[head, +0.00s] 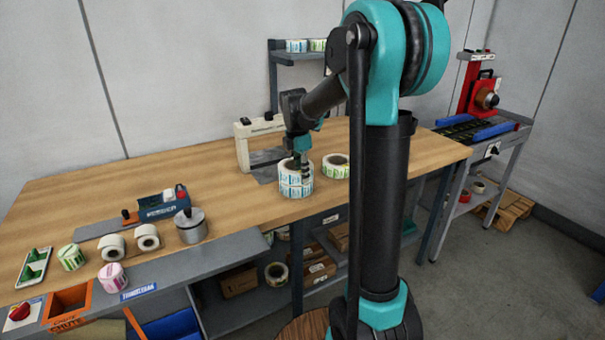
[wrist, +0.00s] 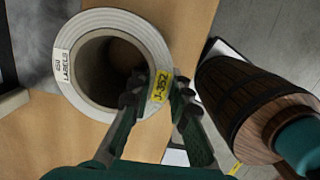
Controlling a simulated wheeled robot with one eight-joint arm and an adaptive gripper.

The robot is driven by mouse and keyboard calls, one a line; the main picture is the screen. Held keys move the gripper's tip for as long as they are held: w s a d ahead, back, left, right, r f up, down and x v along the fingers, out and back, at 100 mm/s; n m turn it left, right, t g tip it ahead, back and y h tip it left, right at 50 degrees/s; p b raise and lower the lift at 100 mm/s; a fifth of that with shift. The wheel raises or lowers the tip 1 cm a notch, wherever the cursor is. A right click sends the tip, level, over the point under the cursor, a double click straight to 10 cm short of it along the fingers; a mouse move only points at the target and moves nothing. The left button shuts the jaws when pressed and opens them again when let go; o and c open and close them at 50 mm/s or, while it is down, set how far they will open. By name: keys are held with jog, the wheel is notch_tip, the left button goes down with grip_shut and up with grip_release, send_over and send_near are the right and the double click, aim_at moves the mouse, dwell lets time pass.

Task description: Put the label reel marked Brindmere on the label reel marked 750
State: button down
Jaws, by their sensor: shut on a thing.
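A blue-and-white label reel (head: 294,187) stands on the wooden bench near its front edge. In the wrist view I look down on the pale ring of a reel (wrist: 100,22) with a wide open core. Its rim carries a white tag with a number that seems to end in 50 above "LABELS", and a yellow tag "J-352". My gripper (head: 300,166) points down onto this reel, its fingers (wrist: 160,92) shut across the ring wall, one inside the core, one outside. A green-and-white reel (head: 336,167) lies just right. I cannot read Brindmere on any reel.
A cream-framed device (head: 243,145) stands close behind left of the held reel. White rolls (head: 147,238), a metal cylinder (head: 190,226), a blue tool (head: 157,207) and small green and pink reels (head: 112,277) occupy the left. The bench's middle left is clear.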

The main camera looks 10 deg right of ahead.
jog(key=c, duration=1.4)
grip_release()
jog(key=shift+f, duration=0.1)
notch_tip(320, 180, up, 12)
jog(key=a, duration=0.1)
jog(key=s+d+f+m+t, duration=0.1)
jog(key=s+f+m, duration=0.6)
jog(key=s, duration=0.1)
jog(key=s+d+f+m+t, duration=0.1)
jog(key=s+f+m, duration=0.6)
jog(key=s+f, duration=0.1)
jog(key=s+d+f+m+t+y, duration=0.1)
jog(key=s+f+m, duration=0.7)
jog(key=s, duration=0.2)
jog(key=shift+d+f+t, duration=0.25)
jog(key=shift+t, duration=0.05)
